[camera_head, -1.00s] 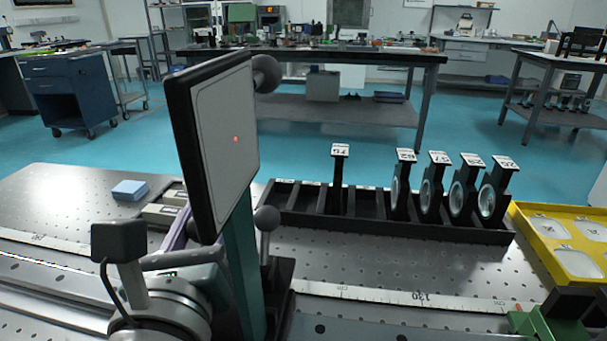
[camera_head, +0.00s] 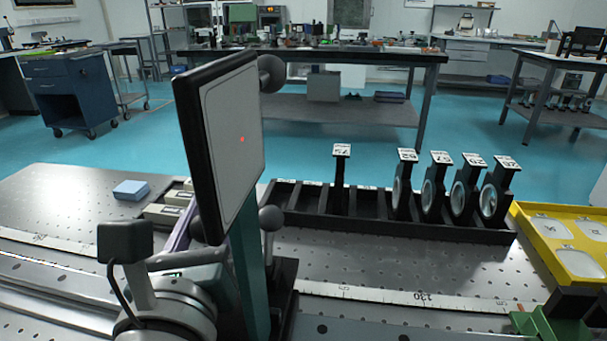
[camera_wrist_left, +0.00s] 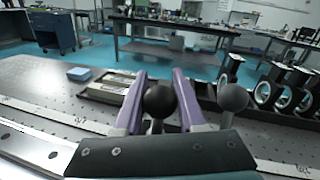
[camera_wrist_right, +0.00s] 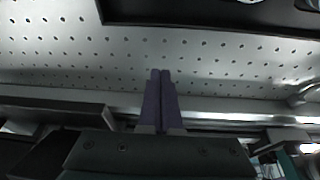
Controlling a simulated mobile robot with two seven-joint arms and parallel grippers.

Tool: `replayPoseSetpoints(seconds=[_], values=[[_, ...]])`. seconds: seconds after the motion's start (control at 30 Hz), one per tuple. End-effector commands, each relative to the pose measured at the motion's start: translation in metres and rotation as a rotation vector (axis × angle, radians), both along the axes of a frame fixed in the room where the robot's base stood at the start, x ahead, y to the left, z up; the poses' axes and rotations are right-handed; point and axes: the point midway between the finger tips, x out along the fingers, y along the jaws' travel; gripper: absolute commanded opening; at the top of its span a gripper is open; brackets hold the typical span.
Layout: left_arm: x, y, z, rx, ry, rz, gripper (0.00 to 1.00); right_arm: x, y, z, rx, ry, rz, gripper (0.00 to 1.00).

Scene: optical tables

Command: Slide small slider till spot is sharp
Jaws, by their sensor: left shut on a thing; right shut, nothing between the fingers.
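In the head view the screen hides most of these fingers. A grey ball knob (camera_wrist_left: 232,97) stands just right of them. My right gripper (camera_wrist_right: 161,75) is shut and empty above the perforated table.
A black rack (camera_head: 420,230) with several numbered lens holders stands behind the ruler strip (camera_head: 390,295). A yellow tray (camera_head: 530,240) lies at the right. A blue block (camera_head: 131,190) sits at the back left. A green part (camera_head: 540,325) is at the lower right.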

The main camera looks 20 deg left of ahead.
Motion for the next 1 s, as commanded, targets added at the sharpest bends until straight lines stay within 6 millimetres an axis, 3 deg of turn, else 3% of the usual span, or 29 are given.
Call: replayPoseSetpoints(seconds=[0.23,0.27,0.5,0.83,1.0], values=[[0.002,-0.006,0.0,0.0,0.0,-0.007,0.0,0.0,0.0,0.0,0.0,0.0,0.0,0.0],[0.001,-0.006,0.0,-0.001,-0.001,-0.007,0.4,0.0,0.0,0.0,0.0,0.0,0.0,0.0],[0.001,-0.006,0.0,0.0,0.0,-0.006,0.67,0.0,0.0,0.0,0.0,0.0,0.0,0.0],[-0.003,-0.008,-0.001,-0.001,0.002,-0.006,0.69,0.0,0.0,0.0,0.0,0.0,0.0,0.0],[-0.027,-0.019,-0.001,-0.003,0.003,-0.006,0.69,0.0,0.0,-0.001,0.0,0.0,0.0,0.0]])
